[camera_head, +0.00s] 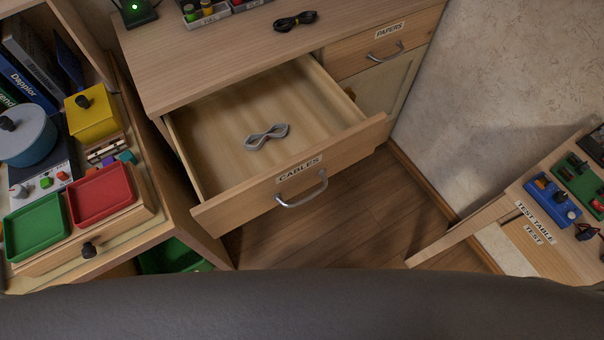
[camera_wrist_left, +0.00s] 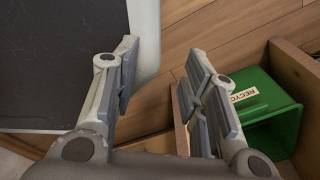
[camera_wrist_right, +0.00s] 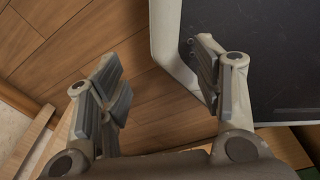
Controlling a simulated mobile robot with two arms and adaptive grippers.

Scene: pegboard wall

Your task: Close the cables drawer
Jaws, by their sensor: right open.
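The cables drawer (camera_head: 232,181) is pulled well out of the wooden cabinet in the head view. Its front carries a CABLES label (camera_head: 299,169) and a metal bar handle (camera_head: 302,192). A grey bundled cable (camera_head: 266,136) lies inside on the drawer floor. Neither gripper shows in the head view. My left gripper (camera_wrist_left: 165,85) is open and empty in the left wrist view, above the floor near a green bin. My right gripper (camera_wrist_right: 160,85) is open and empty in the right wrist view, above the wooden floor. Neither touches the drawer.
A PAPERS drawer (camera_head: 379,50) is shut at the right of the cabinet. A black cable (camera_head: 295,20) lies on the cabinet top. A shelf with red (camera_head: 102,194) and green (camera_head: 37,226) trays stands left. A test table (camera_head: 556,230) stands right. Floor before the drawer is clear.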

